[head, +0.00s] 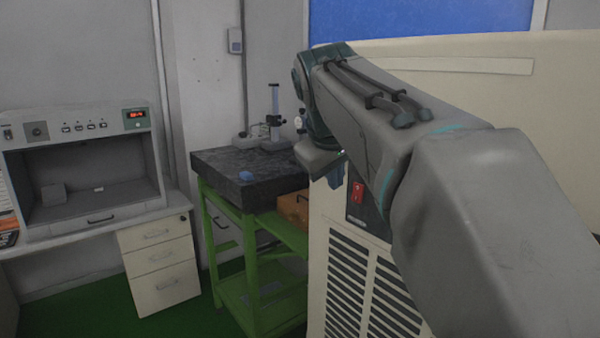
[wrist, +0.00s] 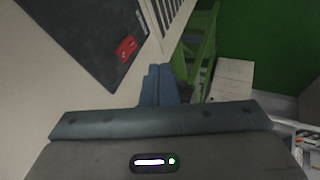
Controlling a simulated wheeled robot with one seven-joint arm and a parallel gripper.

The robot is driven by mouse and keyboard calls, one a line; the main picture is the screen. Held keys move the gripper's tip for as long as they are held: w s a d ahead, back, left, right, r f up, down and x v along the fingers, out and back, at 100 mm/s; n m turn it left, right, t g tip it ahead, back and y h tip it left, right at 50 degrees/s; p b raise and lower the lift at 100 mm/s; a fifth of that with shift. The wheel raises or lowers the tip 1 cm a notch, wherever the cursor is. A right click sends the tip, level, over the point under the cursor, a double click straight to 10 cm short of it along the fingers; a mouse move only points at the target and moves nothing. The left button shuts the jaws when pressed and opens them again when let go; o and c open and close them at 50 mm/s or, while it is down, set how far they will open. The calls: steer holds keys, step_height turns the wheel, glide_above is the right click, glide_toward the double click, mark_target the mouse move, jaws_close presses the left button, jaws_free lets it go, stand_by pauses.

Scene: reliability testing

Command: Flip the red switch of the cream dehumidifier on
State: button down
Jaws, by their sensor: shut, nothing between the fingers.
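The cream dehumidifier (head: 322,235) stands at the right in the head view. Its red switch (head: 357,193) sits on a dark panel on the front face, above the grille. In the wrist view the red switch (wrist: 126,48) lies on the dark panel (wrist: 80,30) at the upper left. I cannot tell which way the switch is set. My gripper (wrist: 159,68) has its blue fingers together with nothing between them. They are beside the panel's edge, apart from the switch. In the head view my gripper (head: 338,178) is above and left of the switch, partly hidden by my wrist.
A green trolley (head: 242,270) with a dark slab (head: 225,165) on top stands left of the dehumidifier. A bench with a grey cabinet (head: 148,160) is farther left. Green floor shows between them.

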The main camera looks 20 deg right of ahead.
mark_target(352, 194)
steer(key=w+d+f, duration=0.2)
steer(key=f, duration=0.1)
steer(key=w+d+f+p, duration=0.1)
steer(key=w+d+f, duration=0.2)
steer(key=shift+d, duration=0.25)
steer(key=shift+d, duration=0.1)
